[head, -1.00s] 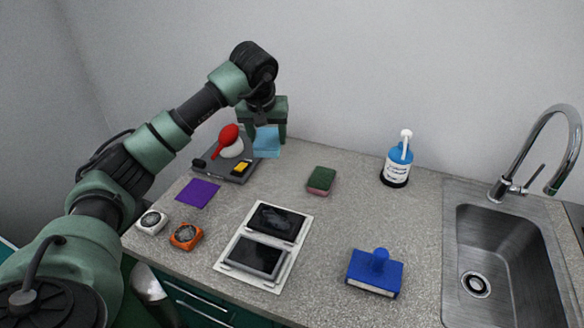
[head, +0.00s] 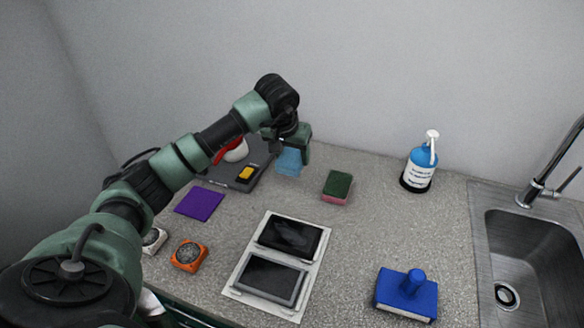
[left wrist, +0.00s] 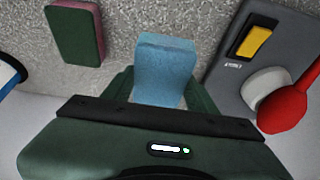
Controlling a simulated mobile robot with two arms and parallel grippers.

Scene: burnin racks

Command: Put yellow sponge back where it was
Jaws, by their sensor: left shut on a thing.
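My left gripper (head: 292,152) is shut on a light-blue sponge-like block (head: 289,162), beside the grey device at the back of the counter. In the left wrist view the block (left wrist: 166,68) sits between the two green fingers (left wrist: 163,92). Whether the block touches the counter I cannot tell. No loose yellow sponge shows. The only yellow thing is a small switch-like piece (head: 246,173) in a black frame on the grey device; it also shows in the left wrist view (left wrist: 255,42). A green and pink sponge (head: 338,187) lies to the right of my gripper. My right gripper is not in view.
The grey device (left wrist: 228,75) bears a white knob and a red round-ended thing (left wrist: 288,108). A purple cloth (head: 199,203), an orange dial box (head: 189,255), a framed two-panel unit (head: 233,285), a blue block with handle (head: 408,294), a pump bottle (head: 419,165) and a sink (head: 535,250) surround open counter.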

